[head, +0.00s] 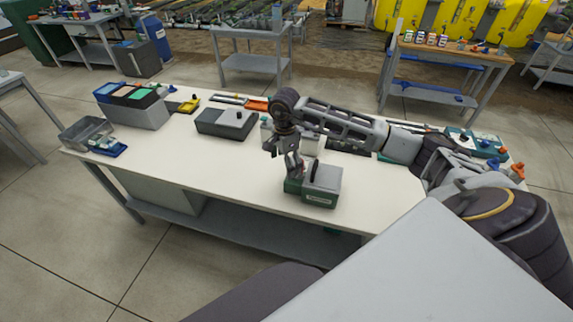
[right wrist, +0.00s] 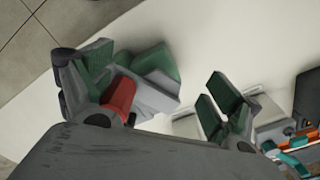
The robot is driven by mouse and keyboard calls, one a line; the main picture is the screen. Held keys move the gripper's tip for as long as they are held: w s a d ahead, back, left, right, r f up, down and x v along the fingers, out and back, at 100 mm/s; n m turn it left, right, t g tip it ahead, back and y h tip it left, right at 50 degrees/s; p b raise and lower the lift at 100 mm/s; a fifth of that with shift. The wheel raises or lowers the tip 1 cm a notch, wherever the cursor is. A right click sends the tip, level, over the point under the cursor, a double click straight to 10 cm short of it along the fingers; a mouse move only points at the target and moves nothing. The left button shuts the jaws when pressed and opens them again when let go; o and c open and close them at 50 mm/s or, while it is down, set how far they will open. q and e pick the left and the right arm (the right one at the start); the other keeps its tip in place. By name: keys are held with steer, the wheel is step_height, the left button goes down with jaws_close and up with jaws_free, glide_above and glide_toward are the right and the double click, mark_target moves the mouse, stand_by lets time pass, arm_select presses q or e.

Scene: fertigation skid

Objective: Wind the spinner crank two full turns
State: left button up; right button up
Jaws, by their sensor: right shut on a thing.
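The spinner (head: 322,186) is a small grey and green box with a label, near the front edge of the white workbench. My right gripper (head: 294,172) reaches down over its left side. The crank's red knob (right wrist: 119,98) shows in the right wrist view, close against one finger. My right gripper (right wrist: 160,80) is shut on the knob, though its fingers look well apart there. The spinner's grey and green body (right wrist: 158,70) shows behind the knob, partly covered. The crank arm is mostly hidden by my gripper. My left gripper is out of view.
On the white workbench (head: 225,165), a dark grey box (head: 226,123) stands behind left of the spinner. Bins with coloured lids (head: 133,105), a clear bin (head: 84,133) and a blue tray (head: 108,147) stand far left. The bench left of the spinner is clear.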

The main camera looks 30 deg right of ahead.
steer(key=shift+o, duration=1.1)
steer(key=shift+w+d+r, duration=0.3)
steer(key=shift+w+r, duration=0.1)
steer(key=shift+w, duration=0.15)
steer(key=shift+w+d+r, duration=0.25)
steer(key=shift+w+r, duration=0.15)
steer(key=shift+w, duration=0.15)
steer(key=o, duration=0.3)
step_height(320, 180, up, 10)
steer(key=s+a, duration=0.1)
steer(key=shift+s, duration=0.1)
